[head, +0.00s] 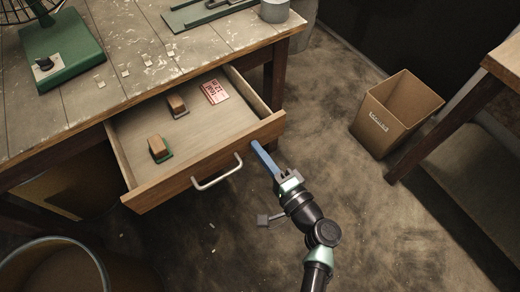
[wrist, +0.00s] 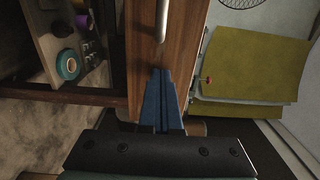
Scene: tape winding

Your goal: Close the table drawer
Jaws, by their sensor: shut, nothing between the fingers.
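The table drawer (head: 190,137) is pulled out of the wooden table (head: 150,60). Its brown front panel (head: 165,184) carries a pale metal handle (head: 217,174). The panel (wrist: 145,30) and handle (wrist: 162,20) also show in the wrist view. Inside the drawer lie two small wood-topped blocks (head: 159,148) (head: 176,104) and a red-and-white card (head: 215,91). My gripper (head: 256,146) has blue fingers, shut and empty, with the tips at the right end of the drawer front, right of the handle. The fingers (wrist: 161,74) point at the panel in the wrist view; I cannot tell whether they touch it.
A cardboard bin (head: 392,118) stands on the floor to the right, beside another table (head: 508,65). A round bin (head: 55,268) is at lower left. A green fan base (head: 62,50) and a grey cup (head: 274,11) stand on the tabletop. Floor in front of the drawer is mostly clear.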

